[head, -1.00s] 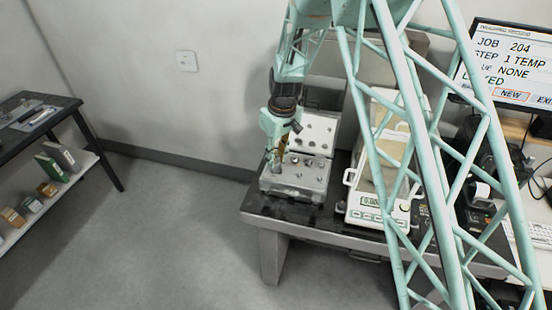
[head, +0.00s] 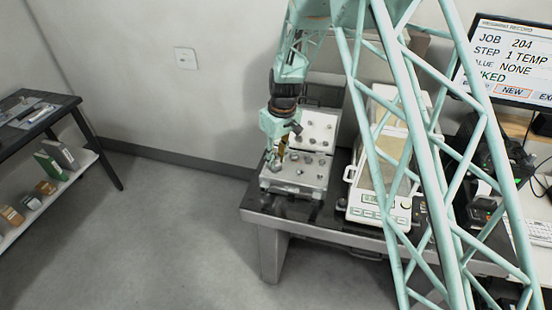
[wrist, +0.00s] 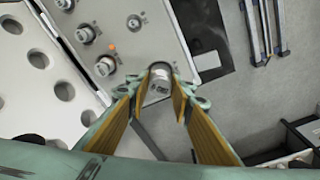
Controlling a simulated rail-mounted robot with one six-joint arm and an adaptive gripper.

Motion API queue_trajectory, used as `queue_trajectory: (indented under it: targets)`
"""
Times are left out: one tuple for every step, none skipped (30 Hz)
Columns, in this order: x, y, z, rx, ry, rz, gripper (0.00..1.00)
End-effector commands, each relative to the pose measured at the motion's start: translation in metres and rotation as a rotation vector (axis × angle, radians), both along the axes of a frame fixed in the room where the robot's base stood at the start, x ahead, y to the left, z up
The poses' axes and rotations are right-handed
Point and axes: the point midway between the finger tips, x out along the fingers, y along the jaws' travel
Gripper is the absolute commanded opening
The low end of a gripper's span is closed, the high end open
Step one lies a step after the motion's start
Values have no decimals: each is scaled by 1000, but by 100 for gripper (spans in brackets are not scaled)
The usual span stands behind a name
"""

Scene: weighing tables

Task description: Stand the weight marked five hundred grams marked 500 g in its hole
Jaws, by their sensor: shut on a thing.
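My gripper (wrist: 158,100) is shut on a silvery weight (wrist: 160,84); its fingers are on either side of it. A dark marking shows on the weight's top, too blurred to read for certain. The weight is over the near edge of the grey weight block (wrist: 150,45), beside other knobbed weights standing in it. I cannot tell whether its base is in a hole or above it. In the head view, my gripper (head: 277,157) is at the left side of the open weight case (head: 295,190), on the dark table.
A balance (head: 375,210) is close on the right. A monitor (head: 512,60) and a side table (head: 40,110) flank the scene.

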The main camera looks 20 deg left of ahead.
Motion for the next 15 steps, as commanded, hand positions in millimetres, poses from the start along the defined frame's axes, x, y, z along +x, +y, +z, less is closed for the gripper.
queue_trajectory:
  targets:
    - [0,0,-1,1,-1,0,3]
    - [0,0,-1,1,-1,0,3]
    - [0,0,-2,1,-1,0,3]
    - [0,0,-3,1,-1,0,3]
    - [0,0,-3,1,-1,0,3]
    - [0,0,-4,1,-1,0,3]
    - [0,0,-4,1,-1,0,3]
    - [0,0,-5,1,-1,0,3]
    - [0,0,-5,1,-1,0,3]
    - [0,0,-6,1,-1,0,3]
    - [0,0,-7,1,-1,0,3]
    - [0,0,-7,1,-1,0,3]
    - [0,0,-8,1,-1,0,3]
    - [0,0,-8,1,-1,0,3]
    - [0,0,-9,1,-1,0,3]
